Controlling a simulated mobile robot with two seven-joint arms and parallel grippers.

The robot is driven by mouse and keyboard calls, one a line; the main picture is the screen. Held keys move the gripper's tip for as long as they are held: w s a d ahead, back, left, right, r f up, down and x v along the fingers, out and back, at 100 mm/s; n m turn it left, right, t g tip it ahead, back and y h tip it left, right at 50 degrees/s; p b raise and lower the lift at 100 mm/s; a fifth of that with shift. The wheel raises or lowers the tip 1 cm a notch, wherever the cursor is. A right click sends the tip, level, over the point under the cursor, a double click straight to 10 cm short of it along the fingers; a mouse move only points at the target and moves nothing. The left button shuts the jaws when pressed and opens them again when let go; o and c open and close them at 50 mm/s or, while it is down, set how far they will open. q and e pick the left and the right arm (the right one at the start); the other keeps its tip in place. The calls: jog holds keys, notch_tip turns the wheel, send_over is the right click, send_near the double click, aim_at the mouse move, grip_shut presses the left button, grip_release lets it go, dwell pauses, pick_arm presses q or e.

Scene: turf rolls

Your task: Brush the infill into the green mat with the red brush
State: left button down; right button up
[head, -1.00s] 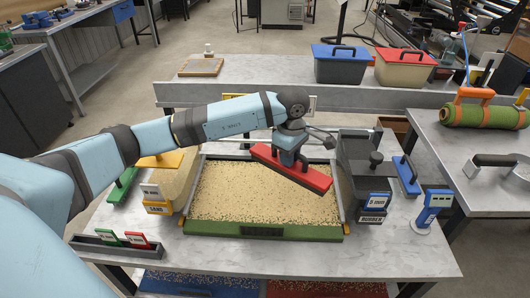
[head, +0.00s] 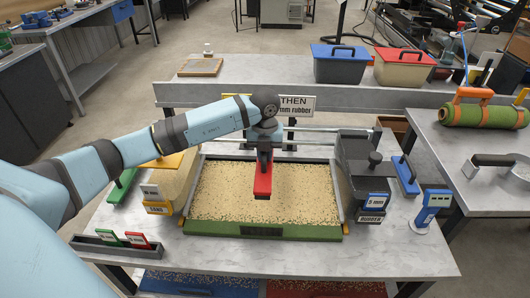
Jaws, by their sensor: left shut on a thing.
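The green mat (head: 300,232) lies in a frame in the middle of the workbench, its front edge showing green. Sand-coloured infill (head: 225,195) covers nearly all of its surface. The red brush (head: 263,184) is over the mat's back middle, its long side pointing toward me. My left gripper (head: 264,150) is shut on the brush from above. I cannot tell whether the bristles touch the infill. My right gripper is not in view.
A sand hopper (head: 165,190) stands left of the mat and a dark rubber hopper (head: 360,175) right of it. A tray with green and red tags (head: 110,243) is front left.

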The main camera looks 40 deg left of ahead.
pick_arm(q)
jog(key=shift+f+b, duration=0.35)
jog(key=shift+f, duration=0.25)
notch_tip(320, 180, down, 5)
jog(key=b, duration=0.3)
jog(key=shift+b, duration=0.3)
jog(key=shift+f, duration=0.35)
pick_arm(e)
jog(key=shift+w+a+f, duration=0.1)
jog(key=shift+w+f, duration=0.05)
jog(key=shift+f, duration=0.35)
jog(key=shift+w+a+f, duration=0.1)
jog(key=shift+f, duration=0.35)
pick_arm(q)
jog(key=shift+r, duration=0.15)
